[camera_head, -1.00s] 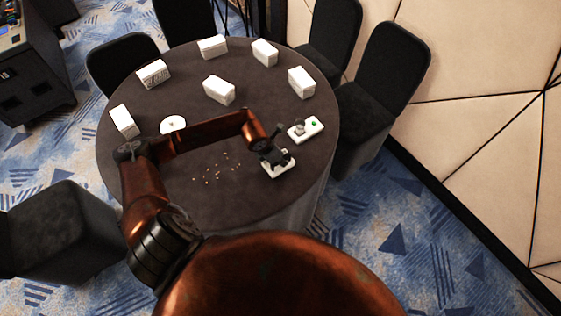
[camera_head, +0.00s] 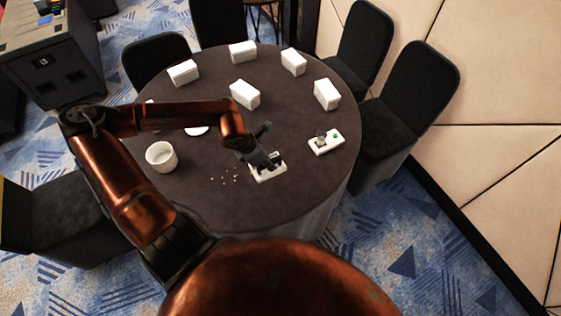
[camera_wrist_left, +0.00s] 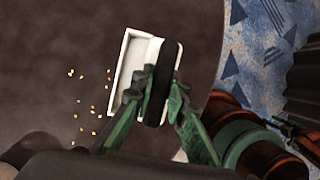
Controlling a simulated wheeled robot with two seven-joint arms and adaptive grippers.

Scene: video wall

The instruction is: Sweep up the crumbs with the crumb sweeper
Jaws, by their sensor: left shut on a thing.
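The white crumb sweeper (camera_head: 268,174) sits on the dark round table, with its dark grip on top. My left gripper (camera_head: 267,162) is shut on this grip, partly covering the sweeper. The left wrist view shows the sweeper (camera_wrist_left: 122,75) with its open white side facing left, and the fingers (camera_wrist_left: 163,97) closed around the dark grip. Small yellow-orange crumbs (camera_head: 225,178) lie scattered just left of the sweeper; they also show left of it in the left wrist view (camera_wrist_left: 92,102). Any crumbs under the sweeper are hidden. My right gripper is not in view.
Several white boxes (camera_head: 327,94) stand toward the back. A white bowl (camera_head: 161,157) and a partly hidden white disc (camera_head: 197,130) are at left. Chairs surround the table.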

